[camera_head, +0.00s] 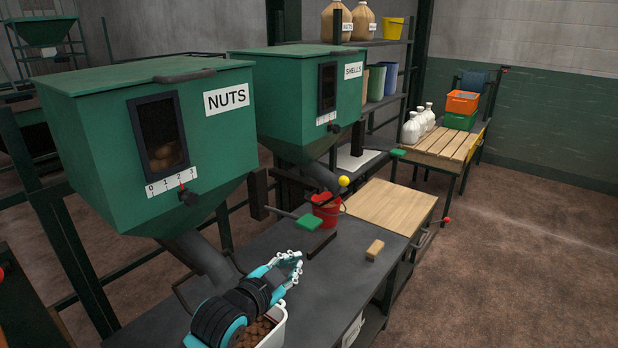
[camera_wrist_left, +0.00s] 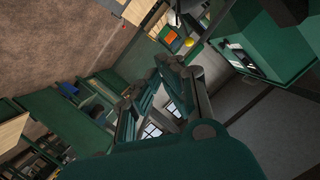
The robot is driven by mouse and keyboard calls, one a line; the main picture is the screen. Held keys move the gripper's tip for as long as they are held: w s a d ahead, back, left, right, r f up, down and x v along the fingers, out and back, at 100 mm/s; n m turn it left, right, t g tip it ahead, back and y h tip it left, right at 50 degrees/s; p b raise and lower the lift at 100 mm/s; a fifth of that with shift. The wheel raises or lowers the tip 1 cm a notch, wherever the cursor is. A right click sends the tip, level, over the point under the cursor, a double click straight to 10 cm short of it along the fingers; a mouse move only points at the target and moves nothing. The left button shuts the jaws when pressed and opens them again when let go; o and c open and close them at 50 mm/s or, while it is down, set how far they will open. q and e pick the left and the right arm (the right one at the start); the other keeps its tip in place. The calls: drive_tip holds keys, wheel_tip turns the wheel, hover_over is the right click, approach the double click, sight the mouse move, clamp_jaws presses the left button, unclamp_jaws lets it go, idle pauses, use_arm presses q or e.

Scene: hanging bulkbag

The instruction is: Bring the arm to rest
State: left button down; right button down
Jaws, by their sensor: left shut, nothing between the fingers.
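My left gripper (camera_head: 290,262) is above the dark work table, beside the NUTS hopper's chute. Its fingers are shut with nothing between them. It also shows in the left wrist view (camera_wrist_left: 168,75), pointing out over the room. Under my left wrist a white container (camera_head: 272,339) holds brown nuts, and my arm hides part of it. My right gripper is not in either view.
The green NUTS hopper (camera_head: 150,135) and SHELLS hopper (camera_head: 300,95) stand along the left. The floor at right is clear.

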use_arm(q)
drive_tip(key=s+a+f+n+g+y, duration=0.2)
drive_tip(key=s+a+f+n, duration=0.15)
drive_tip(key=s+f, duration=0.4)
drive_tip(key=s+a+f+n+g+y, duration=0.2)
drive_tip(key=s+a+f+g, duration=0.15)
drive_tip(key=s+f, duration=0.45)
drive_tip(key=s+a+f+n+g+y, duration=0.15)
drive_tip(key=s+a, duration=0.25)
drive_tip(key=s, duration=0.5)
drive_tip(key=s+a+f+n+g+y, duration=0.1)
drive_tip(key=s+a+f+n+g, duration=0.25)
drive_tip(key=s, duration=0.65)
wheel_tip(320, 180, down, 28)
drive_tip(key=s+r, duration=0.1)
drive_tip(key=s, duration=0.1)
drive_tip(key=s+a+f+g, duration=0.1)
drive_tip(key=s+a+f, duration=0.1)
drive_tip(key=s+f, duration=0.5)
drive_tip(key=s+a+f+g, duration=0.1)
drive_tip(key=s+f, duration=0.7)
drive_tip(key=s, duration=0.1)
drive_tip(key=shift+s+a+m, duration=0.15)
drive_tip(key=shift+a+m, duration=0.2)
drive_tip(key=shift+a, duration=0.05)
drive_tip(key=shift+y, duration=0.25)
